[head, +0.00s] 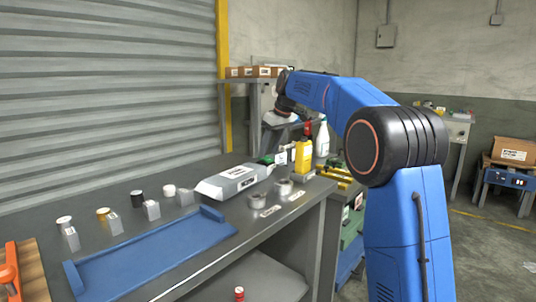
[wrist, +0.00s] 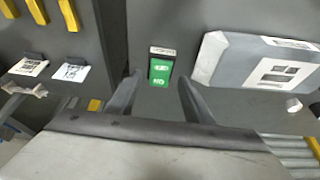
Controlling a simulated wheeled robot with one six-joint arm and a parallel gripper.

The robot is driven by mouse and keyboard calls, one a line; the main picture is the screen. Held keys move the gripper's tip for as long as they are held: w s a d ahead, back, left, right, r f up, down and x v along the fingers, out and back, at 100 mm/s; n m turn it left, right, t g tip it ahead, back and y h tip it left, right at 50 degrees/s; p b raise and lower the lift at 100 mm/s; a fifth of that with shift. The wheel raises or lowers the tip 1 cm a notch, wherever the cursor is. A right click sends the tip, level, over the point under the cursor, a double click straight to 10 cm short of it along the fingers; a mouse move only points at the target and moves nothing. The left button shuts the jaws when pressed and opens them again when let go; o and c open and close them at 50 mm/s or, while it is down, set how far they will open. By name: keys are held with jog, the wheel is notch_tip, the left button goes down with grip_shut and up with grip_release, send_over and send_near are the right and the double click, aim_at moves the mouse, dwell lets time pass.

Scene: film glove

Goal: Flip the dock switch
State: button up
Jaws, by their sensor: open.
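What looks like the dock switch is a small green block (wrist: 161,72) with white markings and a pale label strip (wrist: 162,51) at its top end. It sits on the dark grey surface in the wrist view. My gripper (wrist: 160,78) is open and empty, with one dark finger on each side of the green block in the picture. I cannot tell how far above the block the fingertips are. In the head view, a green patch (head: 267,160) shows beside the grey box, below my wrist; its details are too small to read. My fingertips are not clear there.
A grey box with a white label (head: 233,181) lies close to the switch; it also shows in the wrist view (wrist: 262,63). A yellow bottle (head: 303,157) and a white bottle (head: 322,138) stand to the right. A blue tray (head: 160,252) lies at the bench front.

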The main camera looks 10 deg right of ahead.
jog(key=shift+x, duration=1.1)
jog(key=c, duration=1)
jog(key=shift+w+a+g+h, duration=0.25)
jog(key=shift+g+h, duration=0.25)
jog(key=shift+g, duration=0.2)
jog(key=shift+c, duration=0.2)
jog(key=shift+w+a+r+g+h, duration=0.1)
jog(key=shift+w+g+h, duration=0.15)
jog(key=shift+g+h, duration=0.65)
